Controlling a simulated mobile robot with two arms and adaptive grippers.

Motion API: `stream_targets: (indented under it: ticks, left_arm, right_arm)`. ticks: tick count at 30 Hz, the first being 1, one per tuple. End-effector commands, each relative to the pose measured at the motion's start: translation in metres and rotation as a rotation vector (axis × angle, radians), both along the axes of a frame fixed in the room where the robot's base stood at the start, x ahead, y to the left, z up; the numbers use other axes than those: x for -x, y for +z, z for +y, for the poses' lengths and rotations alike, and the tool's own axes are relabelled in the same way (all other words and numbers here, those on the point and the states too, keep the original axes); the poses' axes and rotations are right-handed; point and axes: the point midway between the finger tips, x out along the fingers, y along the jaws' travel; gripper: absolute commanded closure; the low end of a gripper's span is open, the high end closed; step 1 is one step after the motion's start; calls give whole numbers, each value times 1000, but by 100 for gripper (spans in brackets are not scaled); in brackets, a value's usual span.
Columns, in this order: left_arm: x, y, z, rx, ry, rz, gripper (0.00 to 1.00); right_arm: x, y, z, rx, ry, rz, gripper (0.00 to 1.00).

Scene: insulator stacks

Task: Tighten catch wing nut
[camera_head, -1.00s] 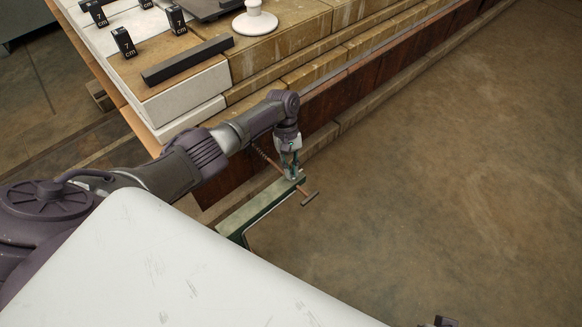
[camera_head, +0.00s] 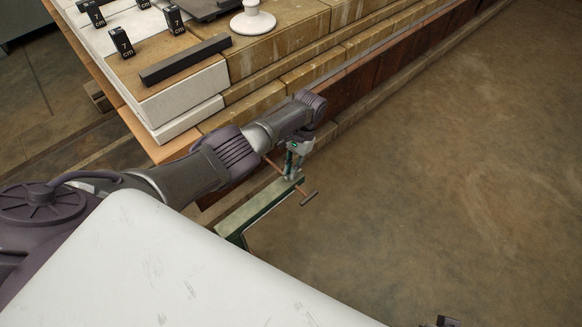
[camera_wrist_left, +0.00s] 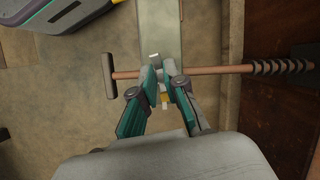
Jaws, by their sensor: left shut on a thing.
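My left gripper (camera_head: 293,174) is at the end of a pale green metal bar (camera_head: 260,207) beside the stepped stand. In the left wrist view, its teal and grey fingers (camera_wrist_left: 165,80) are shut on a small part, which I take to be the catch wing nut. The fingers hide most of it. The green bar (camera_wrist_left: 160,28) runs away beyond the fingertips. A copper-coloured rod (camera_wrist_left: 215,71) crosses at the fingertips, with a T-shaped handle (camera_wrist_left: 109,75) at its left end and a ribbed, spring-like part (camera_wrist_left: 284,67) at its right.
The stepped stand (camera_head: 240,99) of wood and white blocks is behind my left arm. It carries a dark bar (camera_head: 186,60), a white knob-shaped piece (camera_head: 252,18) and black "7 cm" blocks (camera_head: 122,42). Open brown floor (camera_head: 450,180) lies to the right.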

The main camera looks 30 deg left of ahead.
Motion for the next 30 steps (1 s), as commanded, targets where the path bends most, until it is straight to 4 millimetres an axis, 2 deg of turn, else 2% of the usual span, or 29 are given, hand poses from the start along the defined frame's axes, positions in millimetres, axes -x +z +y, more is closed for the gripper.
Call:
stream_targets:
  ticks: [12, 29, 30]
  left_arm:
    - [-1, 1, -1, 1, -191, -4, 100]
    - [-1, 1, -1, 0, -218, -5, 100]
    - [-1, 1, -1, 0, -218, -5, 82]
  right_arm:
    - [-3, -23, 1, 0, 1, 11, 100]
    - [-4, -26, 1, 1, 1, 10, 100]
    - [-4, -26, 1, 1, 1, 10, 100]
